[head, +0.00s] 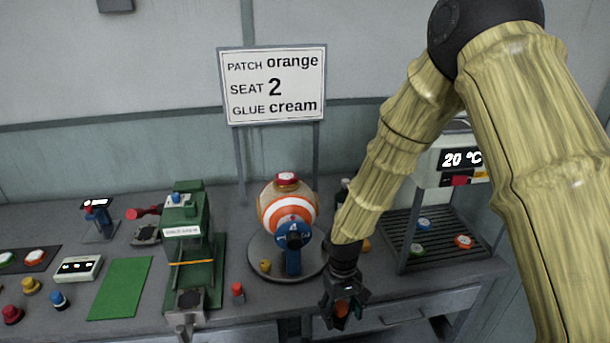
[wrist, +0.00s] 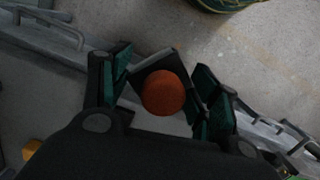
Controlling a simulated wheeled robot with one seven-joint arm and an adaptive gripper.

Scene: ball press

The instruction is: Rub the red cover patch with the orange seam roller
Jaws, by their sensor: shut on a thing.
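A striped orange and white ball (head: 270,200) sits on a round grey stand (head: 262,268) on the bench. A small red patch (head: 287,177) with a pale rim is on top of the ball. My gripper (head: 342,312) is at the bench's front edge, right of and nearer than the ball, apart from it. It is shut on an orange object, which I take to be the seam roller (wrist: 163,92); only its round orange end shows clearly in the wrist view. The rest of the roller is hidden by the fingers.
A blue post (head: 294,258) stands in front of the ball. A green press (head: 188,230) is to its left. A dark rack (head: 398,235) with several colored pieces is at right, under a 20 °C display unit (head: 455,158). A sign (head: 273,84) stands behind.

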